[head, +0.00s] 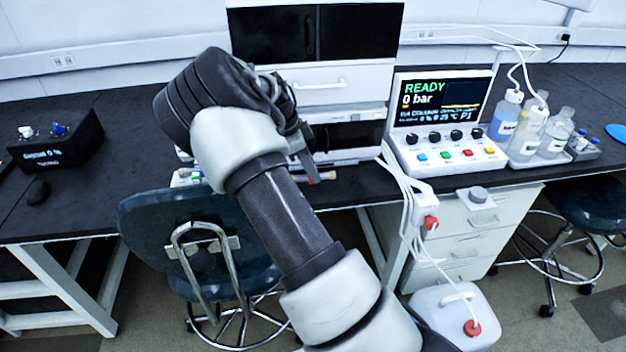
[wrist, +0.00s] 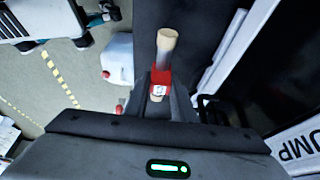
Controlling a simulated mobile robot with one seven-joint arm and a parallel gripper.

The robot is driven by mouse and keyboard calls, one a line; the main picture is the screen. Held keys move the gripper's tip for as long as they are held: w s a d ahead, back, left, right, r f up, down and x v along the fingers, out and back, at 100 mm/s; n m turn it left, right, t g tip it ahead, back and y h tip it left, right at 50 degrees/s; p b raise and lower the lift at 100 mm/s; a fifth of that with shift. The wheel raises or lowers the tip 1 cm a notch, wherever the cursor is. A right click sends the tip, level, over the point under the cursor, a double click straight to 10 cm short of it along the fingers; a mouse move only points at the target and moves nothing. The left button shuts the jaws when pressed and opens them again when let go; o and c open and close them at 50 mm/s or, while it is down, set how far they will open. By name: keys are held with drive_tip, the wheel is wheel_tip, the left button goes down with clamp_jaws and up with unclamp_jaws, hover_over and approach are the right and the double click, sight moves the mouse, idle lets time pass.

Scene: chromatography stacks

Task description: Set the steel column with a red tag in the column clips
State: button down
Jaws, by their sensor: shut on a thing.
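The steel column with a red tag (wrist: 167,45) is held in my gripper (wrist: 166,108). In the wrist view it points up and away from the jaws, with a pale end and the red tag (wrist: 160,80) close to the fingers. In the head view the red tag (head: 313,180) and a pale end of the column (head: 328,175) show beside my gripper (head: 305,160), in front of the instrument stack above the bench edge. My gripper is shut on the column. I cannot make out the column clips; my arm covers part of the stack.
The instrument stack (head: 330,80) stands at the back. A control unit reading READY (head: 445,140) and several bottles (head: 555,130) stand to its right. White tubes (head: 405,200) hang over the bench front. A chair (head: 190,225) stands before the bench. The black bench (head: 90,195) is mostly clear at left.

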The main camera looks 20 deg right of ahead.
drive_tip(key=shift+d+f+b, duration=0.2)
drive_tip(key=shift+f+b, duration=0.2)
drive_tip(key=shift+f, duration=1.35)
drive_tip(key=shift+f, duration=0.2)
drive_tip(key=c, duration=1.5)
unclamp_jaws()
drive_tip(key=shift+r, duration=0.1)
